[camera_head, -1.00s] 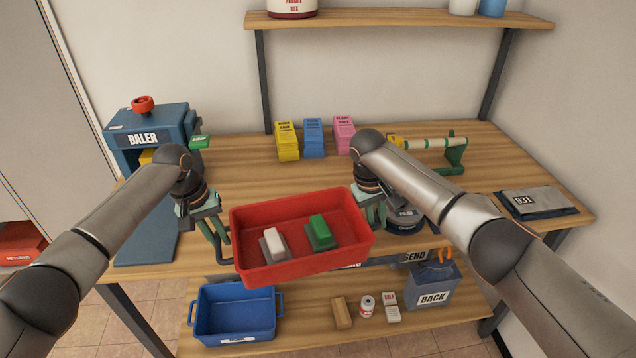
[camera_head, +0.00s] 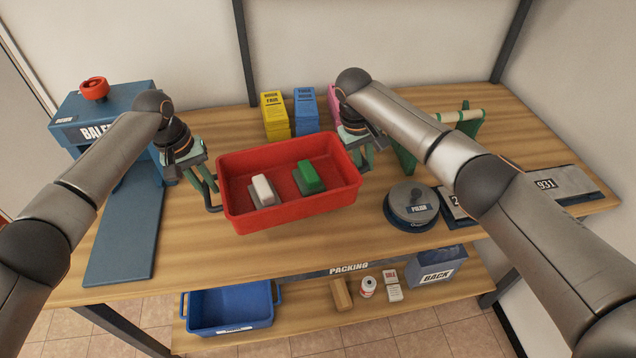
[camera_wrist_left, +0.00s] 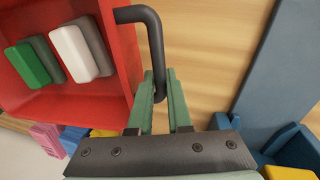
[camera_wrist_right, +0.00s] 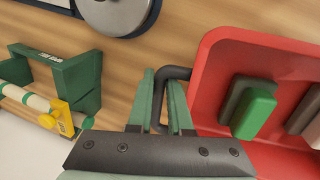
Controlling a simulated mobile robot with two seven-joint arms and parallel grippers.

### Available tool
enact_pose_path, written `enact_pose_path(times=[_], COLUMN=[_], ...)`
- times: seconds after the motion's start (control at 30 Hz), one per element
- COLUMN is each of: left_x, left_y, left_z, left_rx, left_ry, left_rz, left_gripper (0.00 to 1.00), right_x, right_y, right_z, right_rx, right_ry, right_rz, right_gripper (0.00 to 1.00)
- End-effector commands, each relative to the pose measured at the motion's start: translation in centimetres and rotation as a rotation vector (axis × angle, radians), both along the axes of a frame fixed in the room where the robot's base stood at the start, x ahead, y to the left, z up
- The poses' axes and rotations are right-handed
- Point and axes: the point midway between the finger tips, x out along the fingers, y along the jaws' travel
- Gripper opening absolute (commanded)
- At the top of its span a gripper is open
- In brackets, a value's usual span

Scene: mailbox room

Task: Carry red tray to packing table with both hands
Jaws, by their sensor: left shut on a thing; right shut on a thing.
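The red tray (camera_head: 290,212) is over the wooden packing table (camera_head: 240,258), near the middle; I cannot tell whether it touches the top. It looks roughly level and holds a white block (camera_head: 264,190) and a green block (camera_head: 309,177), each on a grey base. My left gripper (camera_head: 207,190) is shut on the tray's dark left handle, which also shows in the left wrist view (camera_wrist_left: 152,40). My right gripper (camera_head: 362,160) is shut on the right handle, seen in the right wrist view (camera_wrist_right: 160,95).
A blue baler (camera_head: 105,125) stands at left, with yellow (camera_head: 274,115) and blue (camera_head: 305,110) stacks behind the tray. A blue bin (camera_head: 230,308) sits on the lower shelf. Table front is clear.

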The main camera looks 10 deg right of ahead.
Motion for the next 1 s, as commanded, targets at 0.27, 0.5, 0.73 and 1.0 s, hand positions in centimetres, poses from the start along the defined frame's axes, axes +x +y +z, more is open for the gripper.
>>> enact_pose_path(times=[0.27,0.5,0.73,1.0], left_x=[0.1,0.1,0.1,0.1], left_y=[0.6,0.6,0.6,0.6], left_z=[0.0,-0.3,-1.4,-2.9], left_rx=[0.009,0.009,0.009,0.009], left_ry=[0.0,0.0,0.0,-0.001], left_rz=[0.007,0.008,0.008,0.008], left_gripper=[0.0,0.0,0.0,0.0], right_x=[0.0,0.0,0.0,0.0], right_y=[-0.5,-0.5,-0.5,-0.5], right_z=[0.0,-0.3,-1.3,-2.9], right_rx=[-0.011,-0.011,-0.011,-0.011], right_ry=[0.002,0.002,0.002,0.002], right_rz=[-0.006,-0.006,-0.006,-0.006], right_gripper=[0.0,0.0,0.0,0.0])
